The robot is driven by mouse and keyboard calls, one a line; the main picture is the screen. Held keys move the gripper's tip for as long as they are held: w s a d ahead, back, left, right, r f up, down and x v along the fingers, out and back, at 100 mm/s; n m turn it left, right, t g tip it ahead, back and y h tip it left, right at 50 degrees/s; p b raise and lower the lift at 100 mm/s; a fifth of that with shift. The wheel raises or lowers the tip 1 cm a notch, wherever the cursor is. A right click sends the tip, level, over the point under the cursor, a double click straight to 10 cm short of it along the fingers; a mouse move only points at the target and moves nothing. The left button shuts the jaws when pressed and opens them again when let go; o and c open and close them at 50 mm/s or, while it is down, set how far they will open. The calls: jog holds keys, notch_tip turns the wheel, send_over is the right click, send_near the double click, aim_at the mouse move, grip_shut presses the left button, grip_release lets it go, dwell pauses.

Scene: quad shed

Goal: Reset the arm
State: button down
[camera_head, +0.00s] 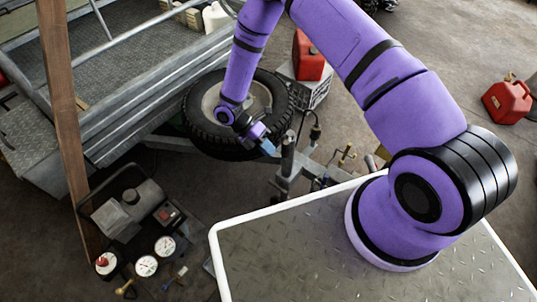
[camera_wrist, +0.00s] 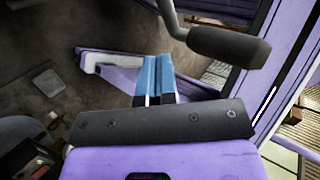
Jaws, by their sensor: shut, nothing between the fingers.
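My purple arm reaches from its base at the right of the head view up and over to the left, and its wrist hangs down near the middle. My gripper (camera_head: 268,147) has blue fingers and is in the air in front of a black tyre (camera_head: 207,141). In the wrist view the two blue fingers of my gripper (camera_wrist: 155,75) lie side by side, shut, with nothing between them. A dark grey rounded bar (camera_wrist: 228,46) shows just beyond the fingers, to the upper right. I cannot tell whether the gripper touches it.
A metal trailer (camera_head: 130,92) with a coupling stands at left and centre. A wooden post (camera_head: 62,110) rises at left. A gauge unit (camera_head: 135,215) sits on the floor below. Red cans stand behind the tyre (camera_head: 308,60) and at right (camera_head: 507,102). Bare floor shows at upper right.

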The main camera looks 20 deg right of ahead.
jog(key=v, duration=0.8)
jog(key=shift+d+r, duration=0.1)
jog(key=d+r+m+t+y, duration=0.15)
jog(key=d+r+m, duration=0.25)
jog(key=r, duration=0.8)
jog(key=d+r+m+t+y, duration=0.1)
jog(key=d+r+m+t, duration=0.3)
jog(key=r, duration=0.7)
jog(key=d+r+m+y, duration=0.1)
jog(key=d+r+m, duration=0.3)
jog(key=r, duration=0.8)
jog(key=s+d+r+m+t+y, duration=0.2)
jog(key=s+d+r+m+t, duration=0.2)
jog(key=s+r+m, duration=0.3)
jog(key=s+d+r+m+t+y, duration=0.2)
jog(key=s+r+m, duration=0.5)
jog(key=s, duration=0.8)
jog(key=shift+s+d+r+m+t, duration=0.3)
jog(key=shift+d+r+t, duration=0.3)
jog(key=shift+d+t, duration=0.35)
